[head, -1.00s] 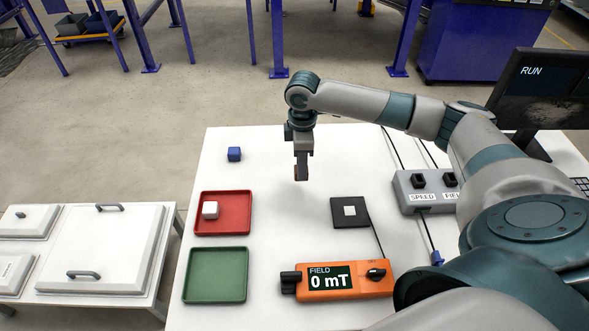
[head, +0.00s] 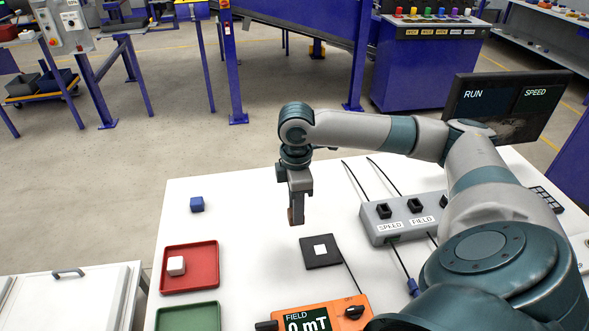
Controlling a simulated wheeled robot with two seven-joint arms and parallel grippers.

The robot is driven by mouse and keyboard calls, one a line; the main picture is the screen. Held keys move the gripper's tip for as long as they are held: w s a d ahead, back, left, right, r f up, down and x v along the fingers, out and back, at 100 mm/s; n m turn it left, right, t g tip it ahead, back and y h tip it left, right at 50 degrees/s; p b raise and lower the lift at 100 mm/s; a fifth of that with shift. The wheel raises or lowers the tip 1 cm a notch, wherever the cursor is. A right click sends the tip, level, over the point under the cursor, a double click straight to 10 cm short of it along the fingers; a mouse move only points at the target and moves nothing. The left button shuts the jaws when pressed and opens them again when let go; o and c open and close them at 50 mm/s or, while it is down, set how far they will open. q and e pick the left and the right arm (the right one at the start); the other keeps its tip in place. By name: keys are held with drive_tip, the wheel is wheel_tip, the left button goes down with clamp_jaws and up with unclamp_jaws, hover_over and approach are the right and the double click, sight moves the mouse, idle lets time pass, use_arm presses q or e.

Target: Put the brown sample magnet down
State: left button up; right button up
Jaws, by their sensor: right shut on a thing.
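My right gripper (head: 296,212) is shut on the brown sample magnet (head: 291,216), of which only a small brown edge shows at the fingertips. It is above the white table, behind and a little left of the black pad with a white square (head: 320,249). Whether the magnet touches the table cannot be told. A white cube (head: 176,266) sits in the red tray (head: 204,281). My left gripper is not in view.
A green tray (head: 188,318) and an orange field meter (head: 340,309) reading 0 mT are at the front. The table's back middle is clear.

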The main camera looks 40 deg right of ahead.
drive_tip(key=s+a+r+m, duration=0.1)
drive_tip(key=a+r+m, duration=0.1)
drive_tip(key=a+m, duration=0.3)
drive_tip(key=s+a+r+m, duration=0.1)
drive_tip(key=a+r+m, duration=0.2)
drive_tip(key=a, duration=1.1)
drive_tip(key=shift+a+m, duration=0.15)
drive_tip(key=shift+m, duration=1.65)
